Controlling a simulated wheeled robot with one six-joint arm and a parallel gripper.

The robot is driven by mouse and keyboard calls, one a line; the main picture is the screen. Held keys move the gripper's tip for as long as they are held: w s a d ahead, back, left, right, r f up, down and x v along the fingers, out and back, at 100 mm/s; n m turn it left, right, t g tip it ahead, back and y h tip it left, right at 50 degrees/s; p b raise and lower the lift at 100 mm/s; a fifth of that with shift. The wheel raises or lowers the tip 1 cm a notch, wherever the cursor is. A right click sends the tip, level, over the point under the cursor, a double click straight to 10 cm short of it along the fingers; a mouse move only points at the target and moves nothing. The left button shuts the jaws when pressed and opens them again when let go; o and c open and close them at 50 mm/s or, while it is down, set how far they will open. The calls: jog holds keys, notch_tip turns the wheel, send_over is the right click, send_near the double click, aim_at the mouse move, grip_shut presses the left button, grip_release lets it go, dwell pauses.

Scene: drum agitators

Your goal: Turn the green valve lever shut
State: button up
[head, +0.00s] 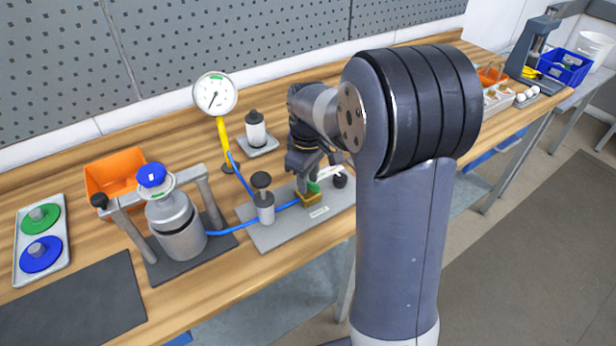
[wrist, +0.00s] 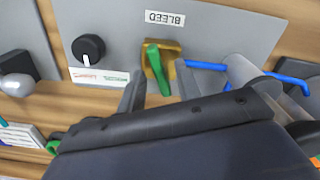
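The green valve lever (wrist: 157,68) sits on a brass valve body (wrist: 173,50) on a grey plate below the "BLEED" label (wrist: 165,18). In the wrist view the lever lies across the line of the blue hose. In the head view a bit of the green lever (head: 314,187) shows beside the brass valve, partly hidden by my gripper (head: 306,180). In the wrist view my gripper (wrist: 160,88) is open, with one finger on each side of the lever's free end. Gaps show on both sides, and the gripper looks empty.
A black knob (wrist: 88,47) is on the same plate. A blue hose (head: 235,232) runs to a metal canister (head: 177,228) in a frame. A pressure gauge (head: 215,94) on a yellow stem and a black-topped cylinder (head: 256,132) stand behind. An orange bin (head: 112,172) is at left.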

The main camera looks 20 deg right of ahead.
jog(key=shift+c, duration=0.5)
grip_shut()
jog(key=m, duration=0.4)
jog(key=shift+m+p, duration=0.3)
jog(key=shift+p, duration=0.1)
jog(key=shift+o, duration=0.5)
grip_release()
